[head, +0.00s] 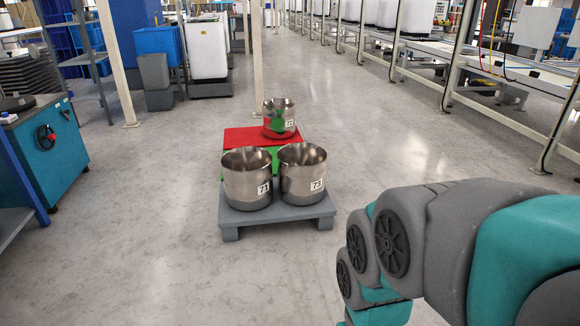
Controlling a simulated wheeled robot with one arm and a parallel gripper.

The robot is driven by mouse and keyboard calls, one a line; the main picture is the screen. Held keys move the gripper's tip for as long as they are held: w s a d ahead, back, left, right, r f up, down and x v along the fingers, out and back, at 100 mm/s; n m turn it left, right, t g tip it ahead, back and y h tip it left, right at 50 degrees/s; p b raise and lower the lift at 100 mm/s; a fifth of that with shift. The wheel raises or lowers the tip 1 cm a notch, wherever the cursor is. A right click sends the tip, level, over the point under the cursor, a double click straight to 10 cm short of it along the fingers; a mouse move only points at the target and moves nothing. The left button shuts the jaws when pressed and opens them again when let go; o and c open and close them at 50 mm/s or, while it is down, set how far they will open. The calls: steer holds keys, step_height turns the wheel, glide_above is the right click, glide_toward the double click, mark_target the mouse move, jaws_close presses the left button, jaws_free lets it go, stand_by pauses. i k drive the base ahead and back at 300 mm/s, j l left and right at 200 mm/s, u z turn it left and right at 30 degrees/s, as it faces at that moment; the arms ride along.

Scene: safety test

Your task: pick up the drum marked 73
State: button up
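The drum marked 73 (302,174) is an open-topped steel drum. It stands upright at the right of a low grey pallet (275,214), with its label facing me. A similar drum marked 71 (247,178) stands beside it on the left, very close. A third, smaller-looking steel drum (279,116) stands behind on a red surface; its label seems to read 72, but it is small. My arm reaches in from the right, to the right of the pallet. My gripper is not in view.
The red surface (245,137) lies just behind the two front drums, with green below it. A teal cabinet (45,150) stands at the left and a conveyor line (490,75) runs along the right. The floor around the pallet is clear. A thin post (257,60) rises behind the drums.

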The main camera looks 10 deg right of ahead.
mark_target(302, 167)
steer(key=i+z, duration=0.2)
steer(key=i, duration=0.35)
steer(key=i+z, duration=0.2)
steer(key=i, duration=0.3)
steer(key=i+j+z, duration=0.25)
steer(key=i, duration=0.3)
steer(key=i+j+z, duration=0.2)
steer(key=i, duration=0.3)
steer(key=i+j+z, duration=0.2)
steer(key=i, duration=0.3)
steer(key=l, duration=0.2)
